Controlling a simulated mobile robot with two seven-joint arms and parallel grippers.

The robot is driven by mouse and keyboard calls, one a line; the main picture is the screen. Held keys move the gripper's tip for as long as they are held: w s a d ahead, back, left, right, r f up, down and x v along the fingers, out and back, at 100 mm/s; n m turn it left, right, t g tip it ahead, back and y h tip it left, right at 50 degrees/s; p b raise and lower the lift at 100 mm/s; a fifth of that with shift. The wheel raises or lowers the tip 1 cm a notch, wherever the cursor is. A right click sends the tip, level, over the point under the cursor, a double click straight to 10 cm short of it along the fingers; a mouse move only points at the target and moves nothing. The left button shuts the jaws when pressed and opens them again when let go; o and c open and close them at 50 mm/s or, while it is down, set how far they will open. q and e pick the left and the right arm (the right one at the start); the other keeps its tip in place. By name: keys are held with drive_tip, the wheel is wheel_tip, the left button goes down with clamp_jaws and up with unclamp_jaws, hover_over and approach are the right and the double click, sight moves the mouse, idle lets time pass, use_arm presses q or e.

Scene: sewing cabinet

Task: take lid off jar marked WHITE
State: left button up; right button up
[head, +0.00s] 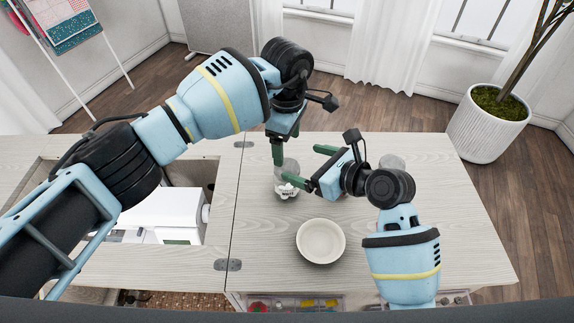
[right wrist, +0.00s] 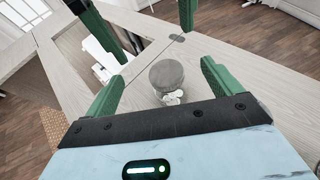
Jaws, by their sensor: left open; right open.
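The clear jar marked WHITE (head: 287,188) stands upright on the table, with white pieces inside. In the right wrist view its round greyish top (right wrist: 167,74) faces me. I cannot tell whether that top is seated or loose. My left gripper (head: 279,158) is open above and behind the jar, one finger by its top edge; its fingers also show at the top of the right wrist view (right wrist: 155,40). My right gripper (head: 303,163) is open just right of the jar. In its wrist view (right wrist: 163,71) the jar appears between its fingers, with gaps on both sides.
A white bowl (head: 321,241) sits in front of the jar. Another clear jar (head: 392,162) is partly hidden behind my right wrist. A white sewing machine (head: 165,212) sits in the opening at left. The tabletop's right side (head: 465,235) is clear.

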use_arm(q)
drive_tip(key=shift+w, duration=0.4)
drive_tip(key=shift+s+r, duration=0.15)
drive_tip(key=shift+s, duration=0.25)
drive_tip(key=shift+w, duration=0.1)
use_arm(e)
drive_tip(key=w+a+f, duration=0.1)
drive_tip(key=f, duration=0.2)
drive_tip(key=w+a+f, duration=0.1)
drive_tip(key=f, duration=0.2)
drive_tip(key=w+a+f, duration=0.1)
drive_tip(key=a+f, duration=0.1)
drive_tip(key=f, duration=0.2)
drive_tip(key=shift+w, duration=0.35)
drive_tip(key=shift+x, duration=0.95)
